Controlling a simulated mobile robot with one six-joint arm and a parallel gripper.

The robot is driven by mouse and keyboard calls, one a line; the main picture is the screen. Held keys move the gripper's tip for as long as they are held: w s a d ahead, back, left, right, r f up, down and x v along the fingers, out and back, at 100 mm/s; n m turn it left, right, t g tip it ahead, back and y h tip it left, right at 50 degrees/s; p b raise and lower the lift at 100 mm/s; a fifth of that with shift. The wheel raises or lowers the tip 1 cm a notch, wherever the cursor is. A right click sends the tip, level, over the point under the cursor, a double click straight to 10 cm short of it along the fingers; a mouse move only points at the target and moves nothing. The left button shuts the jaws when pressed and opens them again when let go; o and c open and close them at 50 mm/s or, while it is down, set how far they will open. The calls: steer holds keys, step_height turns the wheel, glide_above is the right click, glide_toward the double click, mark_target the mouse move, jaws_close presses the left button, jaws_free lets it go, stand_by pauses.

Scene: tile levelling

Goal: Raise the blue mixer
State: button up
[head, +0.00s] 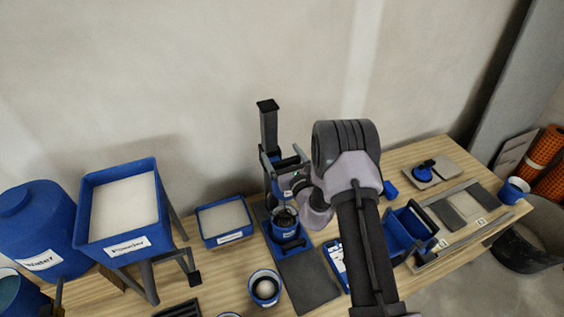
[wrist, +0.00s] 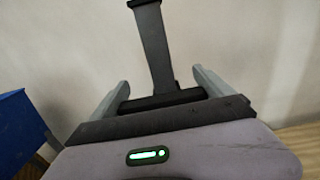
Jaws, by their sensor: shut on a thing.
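The blue mixer (head: 265,161) stands at the back of the table, with a dark upright post (head: 269,130) and a blue base. A blue pot (head: 285,221) sits at its foot, with the mixer's lower end at or in its mouth; the exact depth is hard to tell. My gripper (head: 287,167) is at the mixer's upper part. In the wrist view my gripper (wrist: 163,90) has its two grey fingers on either side of the mixer's black crossbar (wrist: 166,100), shut on it. The post (wrist: 152,45) rises behind. My arm hides part of the mixer's right side.
A powder hopper (head: 124,204) on legs and a water tank (head: 36,230) stand at the left. A blue tray (head: 224,221) and a small cup (head: 265,288) are beside the mixer. A blue caddy (head: 410,231) and tiles (head: 463,209) lie right of my arm.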

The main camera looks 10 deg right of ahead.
steer(key=shift+w+r+p, duration=0.1)
steer(key=shift+r+p, duration=0.45)
steer(key=shift+r, duration=1.25)
steer(key=o, duration=1.8)
steer(key=shift+r, duration=0.1)
steer(key=shift+s, duration=0.3)
steer(key=s+d+b, duration=0.2)
steer(key=s+d, duration=0.1)
steer(key=s, duration=1.3)
steer(key=shift+s+d, duration=0.15)
steer(key=shift+s, duration=0.2)
